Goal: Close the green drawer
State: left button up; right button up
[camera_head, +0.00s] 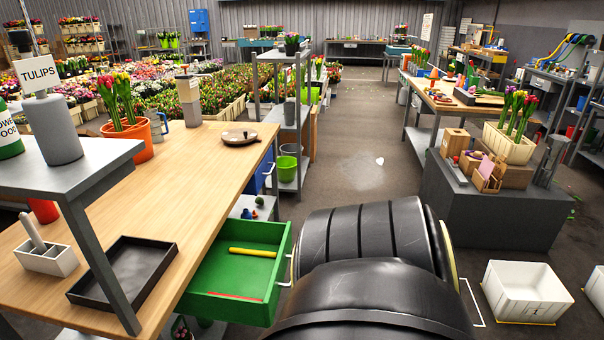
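The green drawer (272,294) is pulled out from under the right side of the wooden workbench. A yellow rod (253,252) and a thin red stick (235,296) lie inside it. A pale metal handle (289,270) sticks out from the drawer's right-hand front. A large black link of my own arm fills the bottom middle, just right of the handle in the picture. Whether it touches the handle cannot be told. Neither of my grippers shows.
The wooden workbench (200,185) holds a black tray (124,272), a white holder (45,258) and an orange tulip pot (128,140). A blue drawer (264,172) sits farther along. White crates (525,292) stand on the floor at right. The aisle ahead is mostly clear.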

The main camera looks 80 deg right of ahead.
aim_at(221, 271)
jog(key=z, duration=2.2)
jog(key=k, duration=0.35)
jog(key=z, duration=0.4)
jog(key=i, duration=0.85)
jog(key=u, duration=0.85)
